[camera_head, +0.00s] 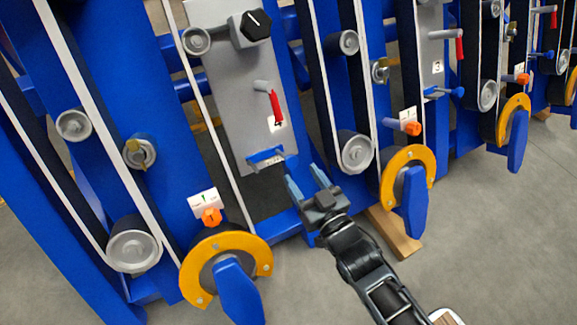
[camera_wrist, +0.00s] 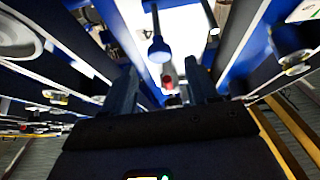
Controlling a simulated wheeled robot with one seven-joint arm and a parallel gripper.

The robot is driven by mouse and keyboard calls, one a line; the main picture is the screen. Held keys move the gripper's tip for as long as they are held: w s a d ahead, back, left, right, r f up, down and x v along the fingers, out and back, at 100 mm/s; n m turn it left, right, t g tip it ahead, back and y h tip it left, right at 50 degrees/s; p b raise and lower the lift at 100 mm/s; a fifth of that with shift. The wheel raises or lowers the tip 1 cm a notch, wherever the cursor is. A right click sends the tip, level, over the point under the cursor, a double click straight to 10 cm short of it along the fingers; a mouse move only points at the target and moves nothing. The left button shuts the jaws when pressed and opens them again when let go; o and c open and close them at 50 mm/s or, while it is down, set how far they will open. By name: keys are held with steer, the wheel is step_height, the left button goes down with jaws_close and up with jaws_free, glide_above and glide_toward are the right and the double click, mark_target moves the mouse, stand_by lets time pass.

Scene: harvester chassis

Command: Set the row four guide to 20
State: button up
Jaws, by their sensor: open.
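A blue guide handle (camera_head: 266,157) sits at the lower end of a grey panel (camera_head: 225,85), beside a small white scale. The scale's marks are too small to read. My gripper (camera_head: 306,180) is open and empty, a little right of and below this handle, with no visible contact. In the wrist view a blue round-ended handle (camera_wrist: 158,48) hangs ahead of the fingers, apart from them, with a red tip (camera_wrist: 168,80) beyond.
The panel also bears a red lever (camera_head: 275,105) and a black knob (camera_head: 256,25). Yellow-rimmed wheels (camera_head: 260,252) with blue paddles stand low on either side. A similar panel (camera_head: 432,55) stands farther right. Open floor (camera_head: 480,240) lies at the lower right.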

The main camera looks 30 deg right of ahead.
mark_target(293, 162)
steer(key=w+b, duration=0.2)
steer(key=w, duration=0.6)
jaws_close()
stand_by(0.5)
